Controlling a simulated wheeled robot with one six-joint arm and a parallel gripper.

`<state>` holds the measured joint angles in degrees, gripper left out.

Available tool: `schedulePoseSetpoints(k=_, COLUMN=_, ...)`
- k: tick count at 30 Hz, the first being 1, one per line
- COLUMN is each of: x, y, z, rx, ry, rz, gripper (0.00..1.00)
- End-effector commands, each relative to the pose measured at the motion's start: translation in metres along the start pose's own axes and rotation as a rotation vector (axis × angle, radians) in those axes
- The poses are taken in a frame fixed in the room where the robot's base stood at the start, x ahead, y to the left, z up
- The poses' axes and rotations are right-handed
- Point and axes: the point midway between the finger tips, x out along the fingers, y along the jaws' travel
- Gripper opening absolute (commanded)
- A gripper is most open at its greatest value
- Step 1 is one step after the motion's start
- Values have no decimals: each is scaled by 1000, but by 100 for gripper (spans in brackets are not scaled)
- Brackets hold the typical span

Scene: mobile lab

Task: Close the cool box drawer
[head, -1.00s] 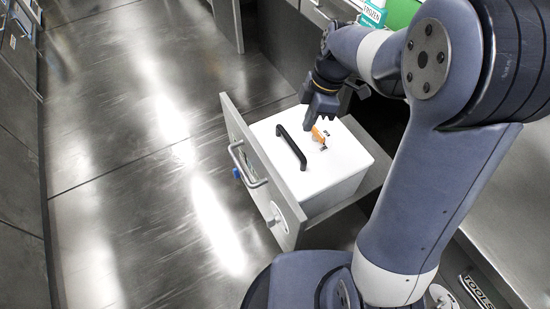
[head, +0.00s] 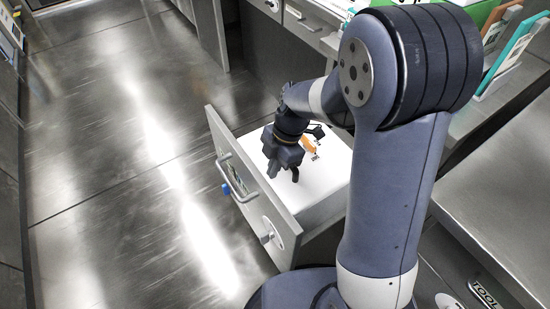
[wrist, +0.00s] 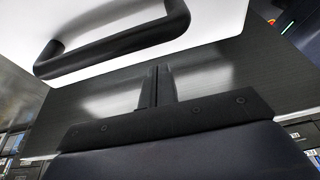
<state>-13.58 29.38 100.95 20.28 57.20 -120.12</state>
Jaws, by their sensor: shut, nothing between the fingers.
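The cool box drawer stands open, its grey front panel (head: 221,135) pulled away from the cabinet. A metal pull (head: 236,178) is on its outer face. The white cool box (head: 325,184) sits inside, with an orange piece (head: 308,145) on its lid. My gripper (head: 294,176) is shut and empty, pointing down over the lid close behind the front panel. Whether the fingers touch anything is unclear.
The metal floor (head: 110,190) to the left of the drawer is clear. A worktop (head: 500,190) with a teal-framed stand (head: 508,55) is at the right. Other closed drawers (head: 308,22) are at the back. A blue item (head: 226,188) shows by the drawer's front.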

Motion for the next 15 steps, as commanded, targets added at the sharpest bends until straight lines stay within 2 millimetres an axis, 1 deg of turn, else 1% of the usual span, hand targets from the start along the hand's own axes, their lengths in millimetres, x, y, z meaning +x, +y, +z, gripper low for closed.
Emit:
schedulePoseSetpoints(k=1, x=-7, y=1, z=9, rx=5, ry=-2, rz=6, gripper=0)
schedulePoseSetpoints(k=6, x=-15, y=1, z=23, rx=3, ry=-2, rz=5, gripper=0)
schedulePoseSetpoints(k=15, x=-18, y=0, z=27, rx=1, ry=-1, rz=3, gripper=0)
